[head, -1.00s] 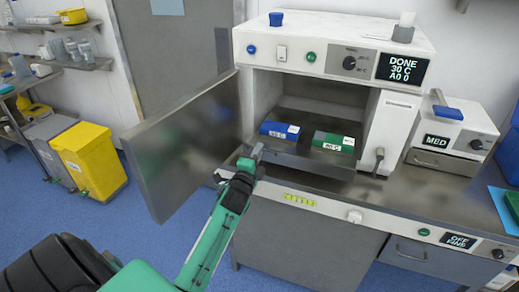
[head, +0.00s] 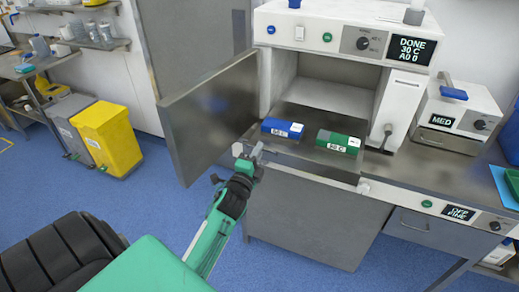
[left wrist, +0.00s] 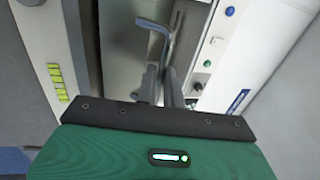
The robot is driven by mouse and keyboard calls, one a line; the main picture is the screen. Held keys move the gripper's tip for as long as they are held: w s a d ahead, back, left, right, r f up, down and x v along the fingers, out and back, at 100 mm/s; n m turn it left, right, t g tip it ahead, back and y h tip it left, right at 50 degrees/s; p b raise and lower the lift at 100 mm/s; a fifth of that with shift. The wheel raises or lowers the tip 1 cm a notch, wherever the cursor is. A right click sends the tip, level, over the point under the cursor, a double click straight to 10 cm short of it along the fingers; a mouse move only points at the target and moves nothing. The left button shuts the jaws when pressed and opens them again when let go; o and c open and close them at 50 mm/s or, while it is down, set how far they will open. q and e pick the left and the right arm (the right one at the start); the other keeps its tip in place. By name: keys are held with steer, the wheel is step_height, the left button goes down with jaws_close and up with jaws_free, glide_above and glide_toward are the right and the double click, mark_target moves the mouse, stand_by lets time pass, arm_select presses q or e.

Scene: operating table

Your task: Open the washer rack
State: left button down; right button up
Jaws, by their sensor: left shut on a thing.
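The washer (head: 340,43) is a white and grey cabinet with its door (head: 210,118) swung open to the left. The washer rack (head: 309,155) is a flat grey tray that sticks out of the chamber over the counter front. It carries a blue box (head: 282,128) and a green box (head: 338,141). My left gripper (head: 250,152) is at the rack's front left corner. In the left wrist view its fingers (left wrist: 170,88) are shut on a bent grey-blue bar, the rack handle (left wrist: 155,25). The exact contact is partly hidden. My right gripper is out of view.
A smaller unit marked MED (head: 450,118) stands on the counter at right. Yellow (head: 108,138) and grey (head: 78,125) bins stand on the floor at left. The blue floor between bins and cabinet is clear. The open door edge is close to my left arm.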

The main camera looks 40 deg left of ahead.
arm_select(q)
steer(key=c, duration=1.5)
jaws_free()
steer(key=shift+c, duration=0.2)
steer(key=b+v, duration=0.4)
steer(key=v, duration=0.9)
steer(key=shift+s, duration=0.4)
steer(key=shift+f, duration=0.1)
